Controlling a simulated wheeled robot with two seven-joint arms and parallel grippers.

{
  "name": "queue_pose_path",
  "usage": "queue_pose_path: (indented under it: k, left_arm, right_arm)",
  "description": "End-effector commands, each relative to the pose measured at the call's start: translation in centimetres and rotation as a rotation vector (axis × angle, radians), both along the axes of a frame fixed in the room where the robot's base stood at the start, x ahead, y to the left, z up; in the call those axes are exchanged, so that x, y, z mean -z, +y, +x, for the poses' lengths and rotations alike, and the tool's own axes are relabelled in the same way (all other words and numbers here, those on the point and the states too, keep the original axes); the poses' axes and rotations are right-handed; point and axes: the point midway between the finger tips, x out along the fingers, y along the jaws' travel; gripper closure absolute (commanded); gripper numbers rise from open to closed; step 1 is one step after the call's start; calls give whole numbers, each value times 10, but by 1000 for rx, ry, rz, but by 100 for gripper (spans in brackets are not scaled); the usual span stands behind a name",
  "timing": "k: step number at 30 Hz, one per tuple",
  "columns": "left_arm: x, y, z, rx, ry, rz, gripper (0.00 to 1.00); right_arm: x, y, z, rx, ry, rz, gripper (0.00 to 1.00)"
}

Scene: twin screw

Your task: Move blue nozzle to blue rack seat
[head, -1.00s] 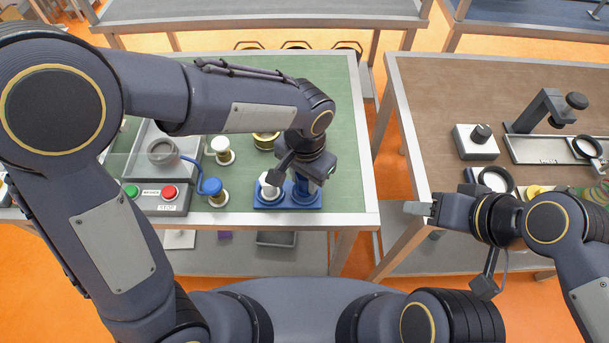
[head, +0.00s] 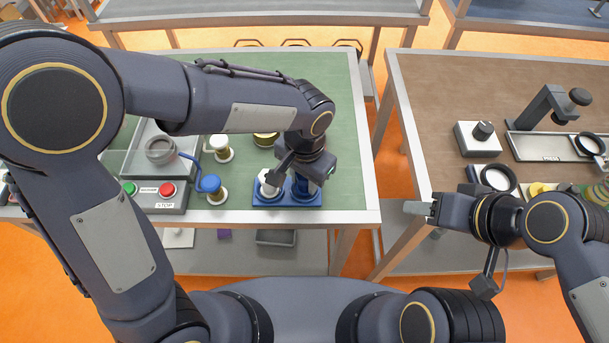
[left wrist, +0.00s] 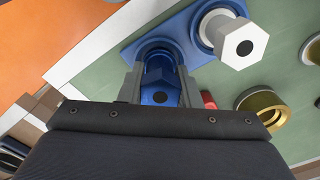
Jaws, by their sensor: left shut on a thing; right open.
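The blue nozzle (left wrist: 160,82) has a hexagonal top with a dark hole and sits between the fingers of my left gripper (left wrist: 158,76). My left gripper, seen from above in the head view (head: 309,181), is shut on it over the right seat of the blue rack (head: 288,205). The nozzle's lower end is hidden, so I cannot tell how deep it sits. A white nozzle (head: 268,184) stands in the rack's left seat; it also shows in the left wrist view (left wrist: 238,42). My right gripper (head: 419,208) is open and empty by the brown table's edge.
Left of the rack stand a blue-topped part (head: 210,185), a white-topped part (head: 220,146) and a button box (head: 158,197). A brass ring part (head: 265,139) lies behind. The green table's front right corner is clear. The brown table (head: 435,110) stands right, across a gap.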

Motion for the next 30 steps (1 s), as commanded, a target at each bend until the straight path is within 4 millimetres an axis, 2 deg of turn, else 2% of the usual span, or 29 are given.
queue_pose_path:
  k: [19,20,21,25,30]
  left_arm:
    - [1,0,0,0,0,0,100]
    - [1,0,0,0,0,0,67]
    - [1,0,0,0,0,0,62]
    - [1,0,0,0,0,0,45]
    - [1,0,0,0,0,0,44]
  right_arm:
    - [1,0,0,0,0,0,54]
    - [1,0,0,0,0,0,54]
    - [1,0,0,0,0,0,54]
    - [1,0,0,0,0,0,54]
    - [1,0,0,0,0,0,54]
